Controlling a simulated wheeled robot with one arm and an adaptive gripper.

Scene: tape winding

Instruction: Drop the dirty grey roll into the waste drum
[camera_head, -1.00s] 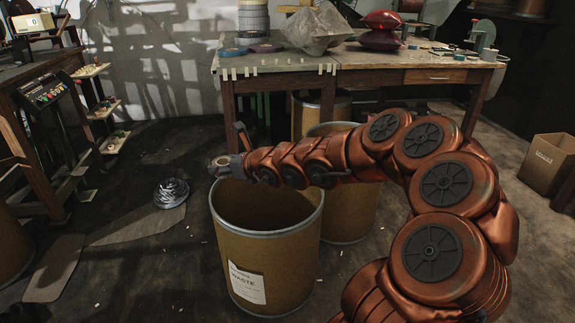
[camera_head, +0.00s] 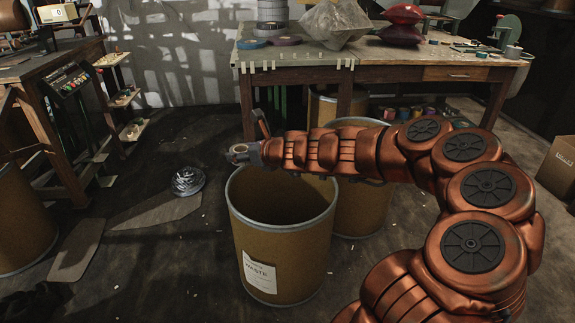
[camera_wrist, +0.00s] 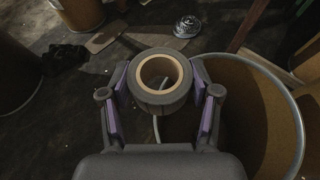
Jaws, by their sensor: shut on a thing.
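My gripper (camera_wrist: 159,82) is shut on the dirty grey roll (camera_wrist: 160,102), with one purple-padded finger on each side of it. The roll has a tan core and an open hole. In the head view my gripper (camera_head: 248,153) is small, at the left end of my arm, above and near the left rim of the waste drum. The brown waste drum (camera_head: 283,255) has a grey rim and a white WASTE label, and its top is open. In the wrist view the drum (camera_wrist: 262,120) is to the right of the roll, and the roll appears outside its rim.
Another brown drum (camera_head: 362,200) stands just behind the waste drum. A workbench (camera_head: 390,70) with several items is at the back. A silvery coil (camera_head: 188,181) lies on the floor at left. A control stand (camera_head: 72,85) and a drum (camera_head: 22,225) are farther left. A carton (camera_head: 558,170) is at right.

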